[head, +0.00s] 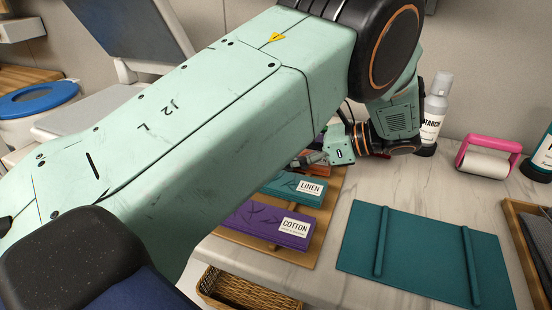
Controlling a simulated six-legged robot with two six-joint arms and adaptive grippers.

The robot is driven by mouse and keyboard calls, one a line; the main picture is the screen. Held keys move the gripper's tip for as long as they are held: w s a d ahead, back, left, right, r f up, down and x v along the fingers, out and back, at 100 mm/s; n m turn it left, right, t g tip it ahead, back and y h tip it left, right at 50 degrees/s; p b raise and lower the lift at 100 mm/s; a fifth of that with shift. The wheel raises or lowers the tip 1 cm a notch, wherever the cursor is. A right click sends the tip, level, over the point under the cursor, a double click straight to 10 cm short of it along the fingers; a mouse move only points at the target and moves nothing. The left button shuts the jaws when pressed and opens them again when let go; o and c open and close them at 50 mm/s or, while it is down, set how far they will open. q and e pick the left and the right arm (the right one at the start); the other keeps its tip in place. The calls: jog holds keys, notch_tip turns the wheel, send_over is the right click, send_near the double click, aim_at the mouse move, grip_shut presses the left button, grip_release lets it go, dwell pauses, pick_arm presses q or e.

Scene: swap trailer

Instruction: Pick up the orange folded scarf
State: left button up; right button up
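My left gripper (313,159) shows small beyond the arm, at the back of a wooden board (318,236). It is just above and behind a teal flat piece labelled LINEN (295,187). A narrow red-pink edge (320,141) shows beside the gripper, mostly hidden; I cannot tell what it is. Whether the fingers are open or hold something is not clear. A purple flat piece labelled COTTON (268,223) lies nearer on the board. My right gripper is out of view.
A teal mat with two raised bars (424,252) lies on the marble-look counter (345,195). A starch bottle (433,115) and a pink-handled roller (487,160) stand behind. A wooden tray (518,238) is at right. A wicker basket (243,295) sits below the front edge.

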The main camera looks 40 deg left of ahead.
pick_arm(q)
jog(key=shift+a+f, duration=0.2)
jog(key=shift+a, duration=0.1)
jog(key=shift+s, duration=0.1)
jog(key=shift+s+r, duration=0.1)
jog(key=c, duration=0.9)
jog(key=shift+c, duration=0.3)
